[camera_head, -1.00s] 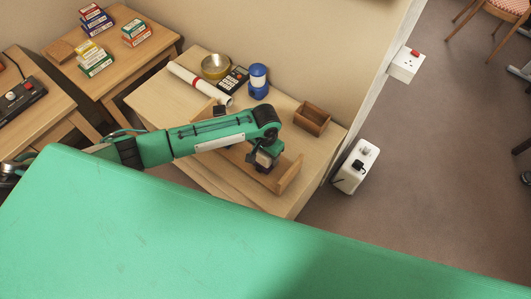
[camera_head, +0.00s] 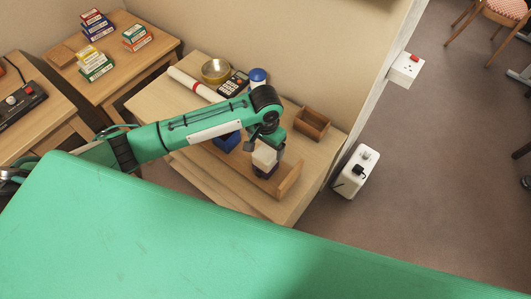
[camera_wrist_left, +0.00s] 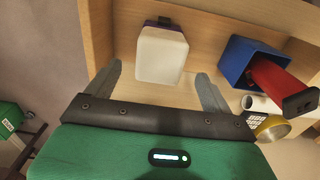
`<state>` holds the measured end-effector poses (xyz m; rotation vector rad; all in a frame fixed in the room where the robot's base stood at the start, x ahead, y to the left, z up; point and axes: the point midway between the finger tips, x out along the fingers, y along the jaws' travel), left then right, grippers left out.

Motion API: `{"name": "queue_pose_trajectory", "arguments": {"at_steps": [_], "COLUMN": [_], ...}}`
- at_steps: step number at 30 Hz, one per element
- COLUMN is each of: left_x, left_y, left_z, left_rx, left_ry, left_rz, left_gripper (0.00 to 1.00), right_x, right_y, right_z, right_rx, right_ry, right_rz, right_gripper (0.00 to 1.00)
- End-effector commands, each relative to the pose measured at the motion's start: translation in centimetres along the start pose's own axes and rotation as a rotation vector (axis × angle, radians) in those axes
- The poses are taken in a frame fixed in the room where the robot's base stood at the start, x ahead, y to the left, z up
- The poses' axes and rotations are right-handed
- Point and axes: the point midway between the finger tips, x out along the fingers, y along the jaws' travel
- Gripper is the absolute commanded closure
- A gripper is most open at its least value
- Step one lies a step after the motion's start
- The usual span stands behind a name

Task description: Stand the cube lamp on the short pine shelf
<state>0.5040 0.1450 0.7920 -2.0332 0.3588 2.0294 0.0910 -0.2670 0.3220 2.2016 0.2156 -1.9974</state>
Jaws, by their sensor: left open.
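The cube lamp (camera_head: 265,157) has a white cube on a dark purple base. It stands upright on the short pine shelf (camera_head: 290,178), close to the shelf's right end panel. In the left wrist view the lamp (camera_wrist_left: 161,56) is ahead, beside the shelf's wooden end panel (camera_wrist_left: 98,35). My left gripper (camera_head: 267,141) is open just above the lamp. In the left wrist view its fingers (camera_wrist_left: 160,78) are spread to either side of the lamp's near end, with gaps showing. My right gripper is not in view.
A blue box (camera_wrist_left: 250,62) holding a red, black-ended object shares the shelf. An open wooden box (camera_head: 312,122), calculator (camera_head: 233,84), brass bowl (camera_head: 215,70), rolled paper (camera_head: 195,85) and blue-white object (camera_head: 257,77) lie behind. A wall stands behind the table (camera_head: 150,97).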

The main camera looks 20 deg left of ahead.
Motion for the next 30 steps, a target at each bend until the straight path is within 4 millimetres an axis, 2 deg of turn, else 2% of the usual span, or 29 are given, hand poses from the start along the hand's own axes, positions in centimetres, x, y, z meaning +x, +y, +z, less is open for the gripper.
{"name": "queue_pose_trajectory", "arguments": {"at_steps": [3, 9, 17, 26, 30], "left_x": [-1.9, -3.2, -3.2, -3.2, -2.8], "left_y": [0.0, 0.0, 0.0, 0.1, 1.4], "left_z": [-0.1, 0.0, 0.0, 0.1, 0.7], "left_rx": [-0.001, -0.001, -0.001, 0.0, 0.021], "left_ry": [0.001, -0.001, -0.001, 0.0, 0.017], "left_rz": [0.0, -0.001, 0.0, 0.001, 0.028], "left_gripper": [0.15, 0.15, 0.15, 0.15, 0.15], "right_x": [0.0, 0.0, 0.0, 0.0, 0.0], "right_y": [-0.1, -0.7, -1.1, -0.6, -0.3], "right_z": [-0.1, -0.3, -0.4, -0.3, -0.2], "right_rx": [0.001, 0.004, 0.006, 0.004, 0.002], "right_ry": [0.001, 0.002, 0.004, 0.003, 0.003], "right_rz": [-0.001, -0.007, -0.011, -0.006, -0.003], "right_gripper": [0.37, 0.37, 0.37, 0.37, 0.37]}}
